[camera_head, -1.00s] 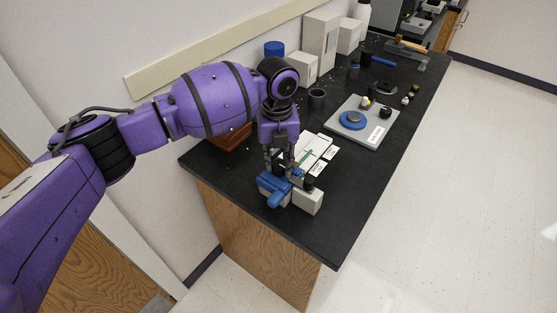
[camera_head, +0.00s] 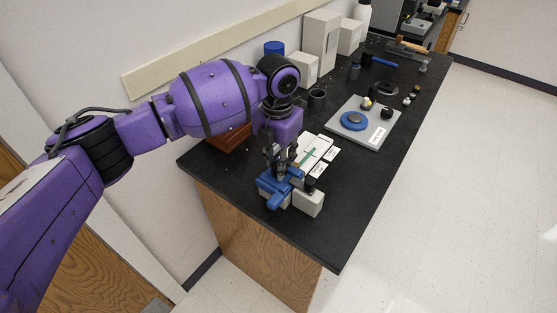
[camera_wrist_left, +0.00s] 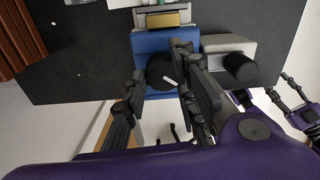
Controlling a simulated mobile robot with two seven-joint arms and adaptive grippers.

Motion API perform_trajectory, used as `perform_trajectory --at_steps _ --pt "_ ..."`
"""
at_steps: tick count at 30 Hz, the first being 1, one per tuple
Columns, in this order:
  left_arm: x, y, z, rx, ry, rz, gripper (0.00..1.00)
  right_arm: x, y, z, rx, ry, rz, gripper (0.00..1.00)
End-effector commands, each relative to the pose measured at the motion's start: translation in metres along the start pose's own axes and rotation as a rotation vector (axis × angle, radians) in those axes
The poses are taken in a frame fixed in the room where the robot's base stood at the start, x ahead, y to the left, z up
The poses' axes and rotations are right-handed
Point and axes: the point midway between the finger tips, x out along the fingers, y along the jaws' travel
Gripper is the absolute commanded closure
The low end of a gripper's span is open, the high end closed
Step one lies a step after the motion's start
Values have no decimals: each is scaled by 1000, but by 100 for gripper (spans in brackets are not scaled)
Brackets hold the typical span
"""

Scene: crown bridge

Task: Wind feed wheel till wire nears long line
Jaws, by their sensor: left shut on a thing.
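The blue and grey feed device (camera_head: 273,201) stands at the near end of the black bench. A black wheel with a white mark (camera_wrist_left: 163,72) sits on its blue part, and I take it as the feed wheel. My left gripper (camera_head: 281,174) points down at the device. In the left wrist view its fingers (camera_wrist_left: 160,74) are on both sides of the wheel, shut on it. A green strip, perhaps the wire (camera_head: 308,155), lies over a white card (camera_head: 318,146) behind the device. I cannot make out the long line. My right gripper (camera_wrist_left: 291,98) shows at the right edge, fingers apart and empty.
A second black knob (camera_wrist_left: 240,67) stands on the grey block beside the wheel. A grey board with a blue disc (camera_head: 353,121) lies farther back. White boxes (camera_head: 320,42) stand along the wall. The bench's right front is clear.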

Motion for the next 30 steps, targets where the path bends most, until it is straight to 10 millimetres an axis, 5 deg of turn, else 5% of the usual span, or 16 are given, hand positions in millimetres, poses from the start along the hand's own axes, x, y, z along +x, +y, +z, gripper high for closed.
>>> perform_trajectory --at_steps 13,14,16,30 --pt "3 8 -3 -1 10 15 100 0 0 4 0 -8 0 60" --pt "3 8 -3 -2 10 15 71 0 0 4 0 -8 0 60" --pt "3 8 -3 -1 10 15 62 0 0 5 0 -9 1 60" --pt "1 3 -1 5 4 6 60 -1 1 6 -1 -11 1 60"
